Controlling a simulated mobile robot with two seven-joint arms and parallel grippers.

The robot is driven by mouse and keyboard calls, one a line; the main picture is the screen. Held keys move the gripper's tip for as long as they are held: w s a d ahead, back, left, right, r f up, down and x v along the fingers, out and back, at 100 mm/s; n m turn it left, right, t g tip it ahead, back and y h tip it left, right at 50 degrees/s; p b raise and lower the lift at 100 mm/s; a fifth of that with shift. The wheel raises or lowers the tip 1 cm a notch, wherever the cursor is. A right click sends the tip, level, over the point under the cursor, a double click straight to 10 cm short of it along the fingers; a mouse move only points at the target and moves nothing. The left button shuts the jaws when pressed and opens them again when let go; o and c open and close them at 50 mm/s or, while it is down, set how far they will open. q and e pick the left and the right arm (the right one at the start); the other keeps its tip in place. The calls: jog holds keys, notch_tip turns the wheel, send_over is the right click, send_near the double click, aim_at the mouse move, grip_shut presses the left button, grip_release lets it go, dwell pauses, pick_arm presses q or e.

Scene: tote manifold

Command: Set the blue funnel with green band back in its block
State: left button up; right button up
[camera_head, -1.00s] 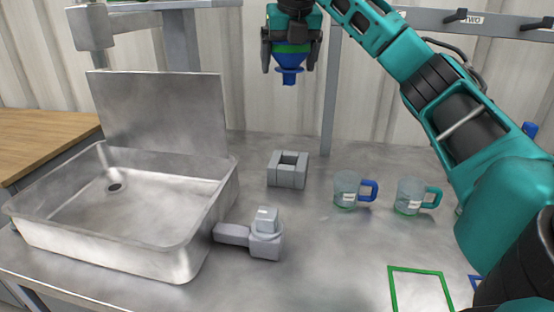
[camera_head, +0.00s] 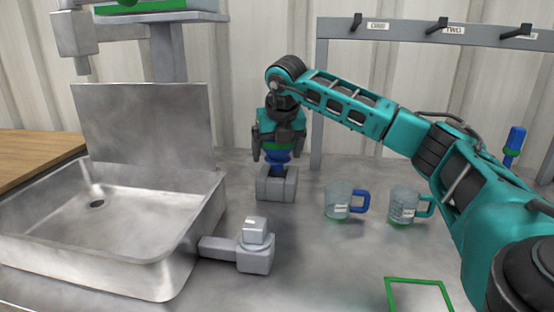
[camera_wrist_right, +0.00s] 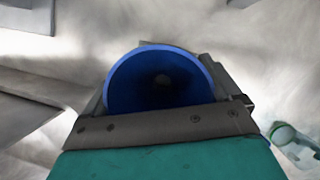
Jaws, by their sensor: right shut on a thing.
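The blue funnel (camera_head: 278,158) with the green band is upright between the fingers of my right gripper (camera_head: 277,151), which is shut on it. The grey block (camera_head: 277,188) stands on the metal table directly below. The funnel's narrow spout is at the block's top opening; I cannot tell how deep it sits. In the right wrist view the funnel's round blue mouth (camera_wrist_right: 162,80) shows from above, and the gripper body hides its near side and the block's opening. My left gripper is not in view.
A blue-handled glass mug (camera_head: 337,203) and a teal-handled one (camera_head: 402,207) stand to the right. A rack with hooks (camera_head: 400,30) rises behind. A green outlined square (camera_head: 418,281) marks the front table.

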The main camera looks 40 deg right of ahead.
jog(key=shift+f, duration=0.95)
